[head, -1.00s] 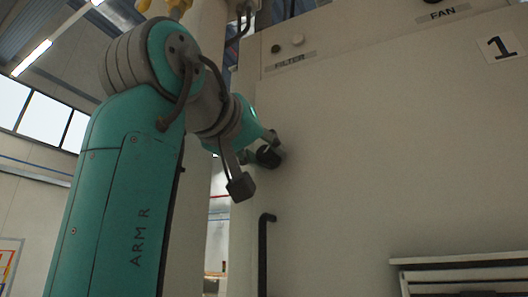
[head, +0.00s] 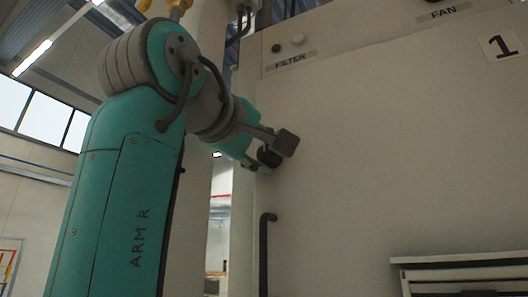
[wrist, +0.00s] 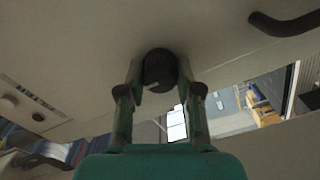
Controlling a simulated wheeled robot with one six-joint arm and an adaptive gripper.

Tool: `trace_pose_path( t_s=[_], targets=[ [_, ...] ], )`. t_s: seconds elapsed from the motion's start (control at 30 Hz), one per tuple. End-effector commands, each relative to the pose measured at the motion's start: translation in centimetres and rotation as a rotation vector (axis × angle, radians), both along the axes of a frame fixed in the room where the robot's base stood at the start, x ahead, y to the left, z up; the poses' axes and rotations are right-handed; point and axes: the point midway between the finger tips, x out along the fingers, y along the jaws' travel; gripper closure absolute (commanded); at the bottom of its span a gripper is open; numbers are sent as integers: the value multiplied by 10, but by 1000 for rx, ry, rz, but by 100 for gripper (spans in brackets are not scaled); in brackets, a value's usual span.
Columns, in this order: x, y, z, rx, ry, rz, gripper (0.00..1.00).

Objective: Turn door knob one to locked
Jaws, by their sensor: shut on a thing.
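The door knob (wrist: 159,68) is a dark round knob with a pale mark on its face. It sits on the pale cabinet door bearing the label "1" (head: 503,44). In the wrist view my gripper (wrist: 159,82) is shut on the knob, with one finger on each side of it. In the head view the knob (head: 268,157) shows near the door's left edge, partly hidden by my gripper and wrist. The pale mark is small, and I cannot read any locked or unlocked marking.
A black bar handle (head: 264,252) stands on the door below the knob; it also shows at the upper right of the wrist view (wrist: 286,24). FILTER (head: 290,61) and FAN (head: 443,13) labels are above. A slatted vent (head: 460,262) juts out at lower right.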

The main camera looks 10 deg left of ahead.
Motion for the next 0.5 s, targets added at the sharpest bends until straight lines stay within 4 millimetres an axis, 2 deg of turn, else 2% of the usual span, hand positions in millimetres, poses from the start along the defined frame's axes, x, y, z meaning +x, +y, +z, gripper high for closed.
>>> trace_pose_path(
  t_s=[0.5],
  targets=[
    [0, 1, -1, -39, 15, 0, 100]
  ],
)
